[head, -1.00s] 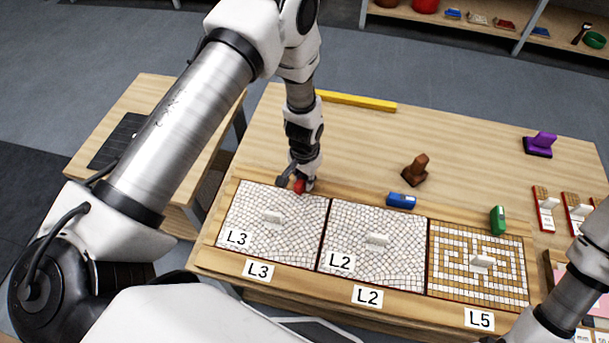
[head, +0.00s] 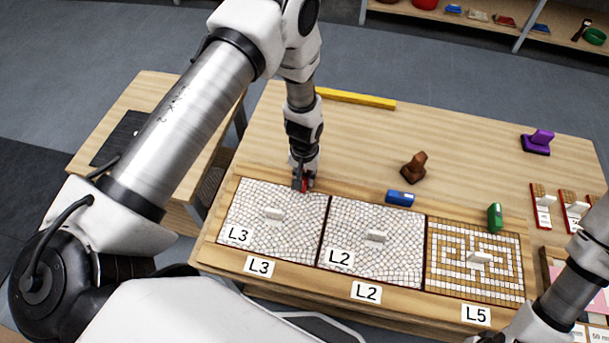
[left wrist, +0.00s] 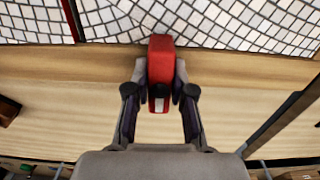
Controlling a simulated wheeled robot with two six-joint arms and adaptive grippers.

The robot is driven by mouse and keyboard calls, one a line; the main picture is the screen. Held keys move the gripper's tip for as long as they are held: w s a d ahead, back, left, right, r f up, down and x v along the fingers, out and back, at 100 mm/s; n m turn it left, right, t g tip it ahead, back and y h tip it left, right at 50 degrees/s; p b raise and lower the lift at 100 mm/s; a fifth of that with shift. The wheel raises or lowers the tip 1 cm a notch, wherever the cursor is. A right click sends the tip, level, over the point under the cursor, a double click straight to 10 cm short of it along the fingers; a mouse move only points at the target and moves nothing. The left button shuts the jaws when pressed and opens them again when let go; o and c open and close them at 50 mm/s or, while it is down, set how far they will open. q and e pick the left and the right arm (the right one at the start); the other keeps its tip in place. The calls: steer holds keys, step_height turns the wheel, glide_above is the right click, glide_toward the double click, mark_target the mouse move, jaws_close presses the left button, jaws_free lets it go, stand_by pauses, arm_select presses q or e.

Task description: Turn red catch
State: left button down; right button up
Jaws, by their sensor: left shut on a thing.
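The red catch (head: 306,184) is at the back edge of the mosaic panel L3 (head: 262,236). My left gripper (head: 301,186) comes down over it and hides much of it in the head view. In the left wrist view the red catch (left wrist: 161,62) lies between the two fingers of my left gripper (left wrist: 160,92), which are shut on its sides. Its long side points across the panel's edge, with its far end at the white tiles. My right gripper is out of view; only part of the right arm shows at the right.
Panels L2 (head: 375,262) and L5 (head: 447,278) lie to the right of L3. A blue catch (head: 400,198) and a green catch (head: 495,217) stand behind them. A brown block (head: 413,168), a purple block (head: 537,142) and a yellow bar (head: 355,99) are farther back.

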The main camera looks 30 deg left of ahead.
mark_target(304, 174)
arm_select(q)
steer(key=shift+w, duration=0.1)
steer(key=c, duration=1)
jaws_free()
step_height(304, 174, up, 12)
